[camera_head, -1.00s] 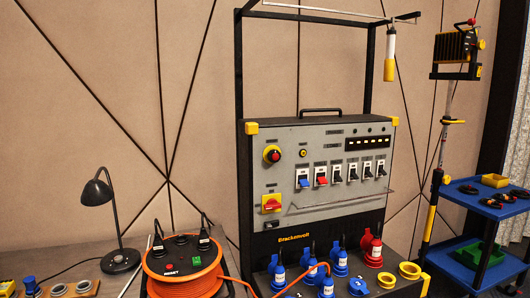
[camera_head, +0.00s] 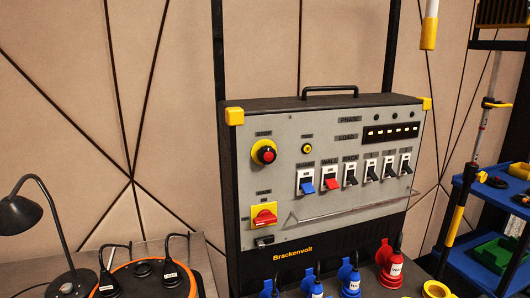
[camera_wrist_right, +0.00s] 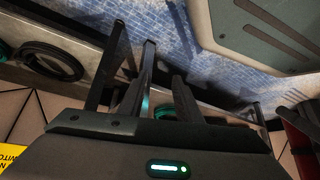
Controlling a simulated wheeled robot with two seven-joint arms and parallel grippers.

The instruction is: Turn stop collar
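The stop collar is a yellow ring (camera_head: 257,146) around a red push button (camera_head: 268,155) at the upper left of the grey panel (camera_head: 335,140) in the head view. A small label sits above it. No gripper is near the collar in the head view. My right gripper (camera_wrist_right: 163,75) shows in the right wrist view, with its two dark fingers apart and nothing clearly between them. The collar cannot be made out in that view. My left gripper is in neither current view.
A red rotary switch (camera_head: 264,217) on a yellow plate is below the collar. A row of rocker switches (camera_head: 350,174) and a long bar handle (camera_head: 345,209) are to its right. Plugs (camera_head: 392,264) stand below the panel. A black lamp (camera_head: 28,216) and orange cable reel (camera_head: 143,272) are left.

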